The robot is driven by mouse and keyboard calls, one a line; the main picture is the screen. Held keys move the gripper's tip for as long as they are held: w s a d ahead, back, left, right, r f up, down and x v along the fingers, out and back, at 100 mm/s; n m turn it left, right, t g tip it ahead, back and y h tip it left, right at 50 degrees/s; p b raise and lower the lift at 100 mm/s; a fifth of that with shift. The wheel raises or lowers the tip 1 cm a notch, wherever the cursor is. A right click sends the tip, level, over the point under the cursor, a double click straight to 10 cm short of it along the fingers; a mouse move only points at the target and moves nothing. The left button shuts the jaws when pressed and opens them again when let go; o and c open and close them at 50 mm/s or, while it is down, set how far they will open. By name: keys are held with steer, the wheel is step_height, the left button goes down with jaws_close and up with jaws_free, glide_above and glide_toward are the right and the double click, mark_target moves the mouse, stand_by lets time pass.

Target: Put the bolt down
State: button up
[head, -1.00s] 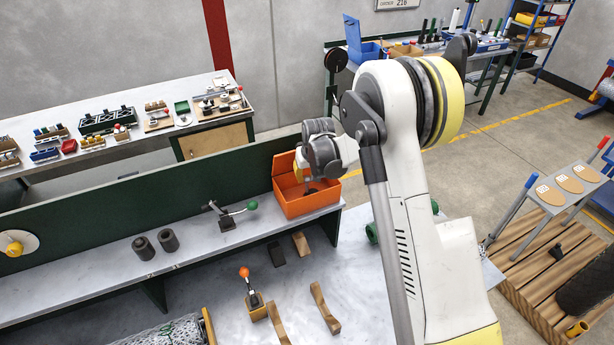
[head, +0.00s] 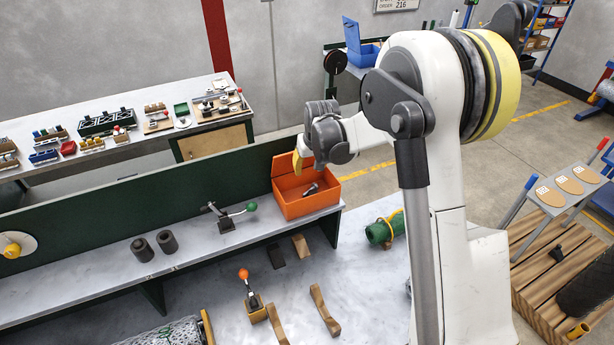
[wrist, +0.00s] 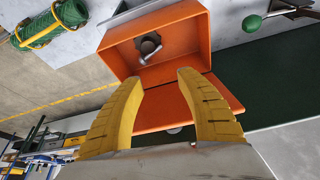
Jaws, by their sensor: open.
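The bolt (head: 312,188) is grey metal and lies inside the orange box (head: 306,208). In the wrist view the bolt (wrist: 149,46) rests on the floor of the orange box (wrist: 203,42), near the middle. My gripper (wrist: 159,82) has yellow fingers spread wide with nothing between them. It is apart from the bolt, and the bolt shows beyond the fingertips. In the head view my gripper (head: 299,162) hangs above the left back part of the box, its fingers partly hidden.
The box stands at the shelf's right end, against a green back panel (head: 150,195). A green-knobbed clamp (head: 228,218) and two dark cylinders (head: 155,245) stand to its left. A green roll (head: 384,230) lies to the right on the lower bench top.

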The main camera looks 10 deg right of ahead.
steer(key=s+r+t, duration=0.1)
steer(key=s+r, duration=1.5)
steer(key=s+f+t, duration=0.1)
steer(key=s, duration=1.7)
steer(key=shift+s+d+m+t, duration=0.2)
steer(key=shift+s+m+t, duration=0.1)
steer(key=shift+s+t, duration=0.1)
step_height(320, 180, down, 34)
steer(key=b, duration=3.4)
steer(key=shift+f+b, duration=0.15)
steer(key=shift+b, duration=0.2)
steer(key=shift+a, duration=0.1)
